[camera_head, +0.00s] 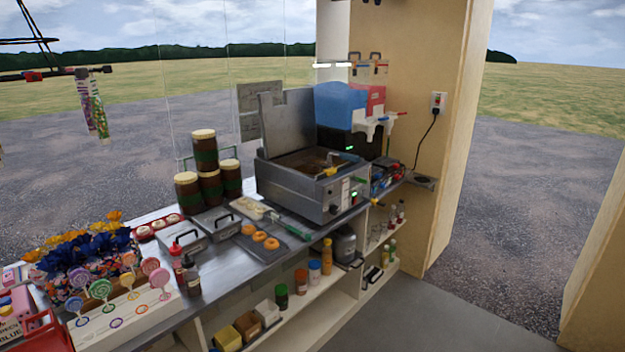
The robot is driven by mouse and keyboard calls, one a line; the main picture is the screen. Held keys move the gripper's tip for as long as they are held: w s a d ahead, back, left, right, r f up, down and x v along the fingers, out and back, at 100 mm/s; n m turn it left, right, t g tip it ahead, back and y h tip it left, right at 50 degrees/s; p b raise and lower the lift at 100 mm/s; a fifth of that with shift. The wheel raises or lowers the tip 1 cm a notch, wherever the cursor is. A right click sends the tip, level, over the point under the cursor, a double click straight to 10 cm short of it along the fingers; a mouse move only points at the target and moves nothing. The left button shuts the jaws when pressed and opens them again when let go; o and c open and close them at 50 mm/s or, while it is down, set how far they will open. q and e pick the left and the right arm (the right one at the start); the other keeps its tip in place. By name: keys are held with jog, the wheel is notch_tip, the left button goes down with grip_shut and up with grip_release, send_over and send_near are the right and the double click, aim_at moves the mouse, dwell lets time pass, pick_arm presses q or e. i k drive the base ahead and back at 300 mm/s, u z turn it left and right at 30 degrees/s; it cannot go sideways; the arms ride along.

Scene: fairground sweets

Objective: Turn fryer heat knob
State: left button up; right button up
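The fryer (291,192) is a grey metal box on the counter, with its lid raised at the back and an open vat of dark brown oil on top. Its front panel faces right and forward. A dark round knob (333,209) sits low on that panel, beside a pale label strip; its pointer setting is too small to read. A small green light shows on the panel near the strip. Neither of my grippers is in view, and nothing touches the fryer's front.
The counter (241,271) holds doughnuts (259,236), lidded trays, stacked brown jars (209,186) and a lollipop stand (127,315). Blue and red drink dispensers (340,104) stand behind the fryer. Shelves with bottles lie below. The grey floor (420,318) in front is clear; a wooden post (443,130) stands right.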

aim_at(334, 209)
jog(key=z, duration=0.35)
jog(key=i, duration=1.45)
jog(key=u, duration=0.35)
